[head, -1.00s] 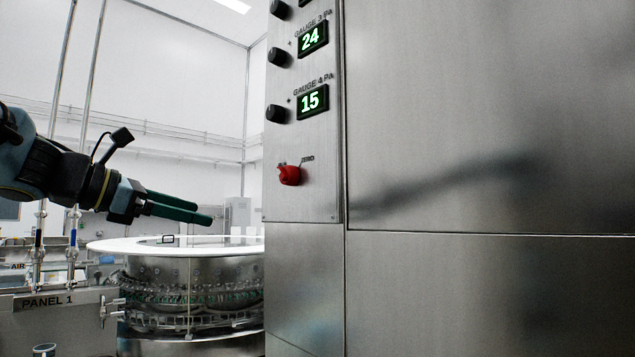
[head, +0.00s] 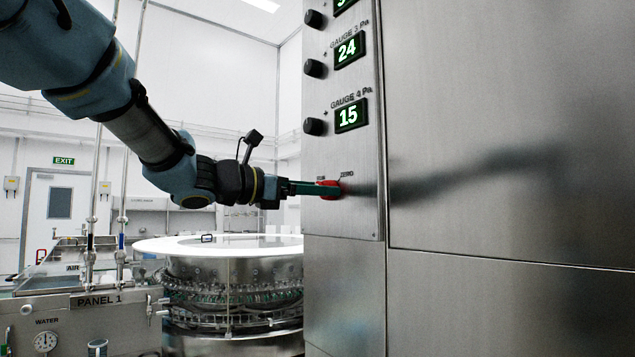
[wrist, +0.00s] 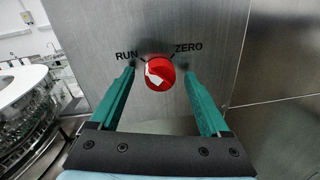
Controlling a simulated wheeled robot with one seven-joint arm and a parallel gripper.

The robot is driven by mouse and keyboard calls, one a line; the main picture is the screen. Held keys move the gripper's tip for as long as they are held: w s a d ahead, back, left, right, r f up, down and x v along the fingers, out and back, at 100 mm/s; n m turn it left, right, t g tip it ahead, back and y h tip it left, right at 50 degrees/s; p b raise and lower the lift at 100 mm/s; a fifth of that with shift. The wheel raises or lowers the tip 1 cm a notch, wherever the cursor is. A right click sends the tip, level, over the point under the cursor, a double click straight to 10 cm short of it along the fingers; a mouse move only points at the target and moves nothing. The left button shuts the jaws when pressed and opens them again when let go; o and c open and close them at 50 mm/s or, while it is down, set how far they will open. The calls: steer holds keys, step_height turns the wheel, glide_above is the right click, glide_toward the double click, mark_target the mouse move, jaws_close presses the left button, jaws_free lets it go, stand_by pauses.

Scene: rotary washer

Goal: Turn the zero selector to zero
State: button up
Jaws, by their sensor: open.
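The zero selector is a red round knob (wrist: 160,73) on the steel panel (wrist: 145,28), with a white pointer mark. In the wrist view the labels RUN and ZERO stand above it to the left and right. The white mark points up and left, toward RUN. My gripper (wrist: 160,75) is open, with one green finger on each side of the knob; I cannot tell if they touch it. In the head view my gripper (head: 318,188) reaches the red knob (head: 330,189) from the left, and its fingers hide part of it.
Above the knob the panel carries black knobs (head: 314,127) and green displays (head: 350,115) reading 24 and 15. A round steel washer (head: 232,290) with a white rim stands behind left. PANEL 1 (head: 95,301) is at lower left. Flat steel lies to the right.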

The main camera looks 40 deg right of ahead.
steer(key=shift+d, duration=0.2)
jaws_close()
stand_by(0.6)
